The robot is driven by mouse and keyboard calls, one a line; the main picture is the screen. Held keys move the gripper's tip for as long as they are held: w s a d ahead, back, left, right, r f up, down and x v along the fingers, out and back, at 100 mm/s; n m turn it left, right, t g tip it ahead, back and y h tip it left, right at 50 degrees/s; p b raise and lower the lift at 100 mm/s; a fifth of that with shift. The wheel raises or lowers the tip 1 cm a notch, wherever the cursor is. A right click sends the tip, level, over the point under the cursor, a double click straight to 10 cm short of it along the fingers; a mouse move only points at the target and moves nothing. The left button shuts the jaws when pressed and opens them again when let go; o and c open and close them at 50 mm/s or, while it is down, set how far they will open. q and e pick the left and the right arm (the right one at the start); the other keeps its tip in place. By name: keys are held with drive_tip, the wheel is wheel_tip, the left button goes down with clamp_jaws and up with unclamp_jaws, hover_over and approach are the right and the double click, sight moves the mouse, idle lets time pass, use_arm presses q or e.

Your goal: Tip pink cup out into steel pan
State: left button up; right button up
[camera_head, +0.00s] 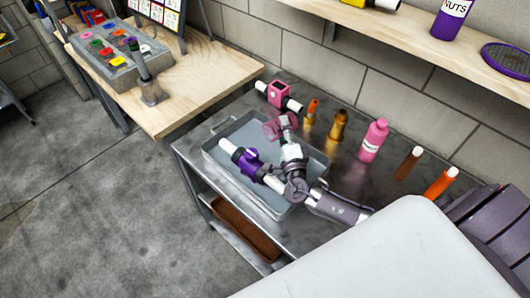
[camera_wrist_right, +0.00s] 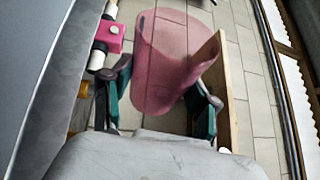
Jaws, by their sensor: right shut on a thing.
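The translucent pink cup (camera_head: 273,129) is held over the far right part of the steel pan (camera_head: 222,133). It looks tipped onto its side; any contents cannot be made out. My right gripper (camera_head: 286,124) is shut on it. In the right wrist view the pink cup (camera_wrist_right: 165,62) sits between the two fingers of my right gripper (camera_wrist_right: 160,95). The grey rectangular pan stands on the metal table. A purple fitting with white pipe ends (camera_head: 247,160) shows within the pan's outline, beside my right arm. My left gripper is not in view.
A pink fitting with white ends (camera_head: 279,94), an orange bottle (camera_head: 311,110), an amber bottle (camera_head: 338,125) and a pink bottle (camera_head: 374,140) stand behind the pan. A brown bottle (camera_head: 408,163) and an orange one (camera_head: 440,183) are farther right. A wooden table (camera_head: 200,75) adjoins at left.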

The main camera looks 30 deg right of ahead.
sight(275, 127)
drive_tip(key=shift+a+r+n+t+p, duration=0.3)
drive_tip(key=shift+r+n+p, duration=0.4)
drive_tip(key=shift+r, duration=0.2)
drive_tip(key=shift+a+r+n+t+p, duration=0.15)
drive_tip(key=shift+r+n+t+p, duration=0.15)
drive_tip(key=shift+r+n+p, duration=0.4)
idle(0.6)
drive_tip(key=shift+a+r+n+t+y, duration=0.3)
drive_tip(key=shift+r+n+y, duration=0.1)
drive_tip(key=shift+n, duration=0.7)
drive_tip(key=shift+s+a+r+n+t+y+p, duration=0.1)
drive_tip(key=shift+a+r+n+t+y+p, duration=0.15)
drive_tip(key=shift+r+n, duration=0.3)
drive_tip(key=shift+a+r+n+t+y+p, duration=0.1)
drive_tip(key=shift+r+n+y+p, duration=0.05)
drive_tip(key=shift+r+n+p, duration=0.35)
idle(0.5)
drive_tip(key=shift+a+n+t+y, duration=0.15)
drive_tip(key=shift+a+n+y, duration=0.1)
drive_tip(key=shift+n, duration=0.4)
drive_tip(key=shift+a+n+t+y, duration=0.1)
drive_tip(key=shift+a+n+y, duration=0.15)
drive_tip(key=shift+n, duration=0.35)
idle(1.0)
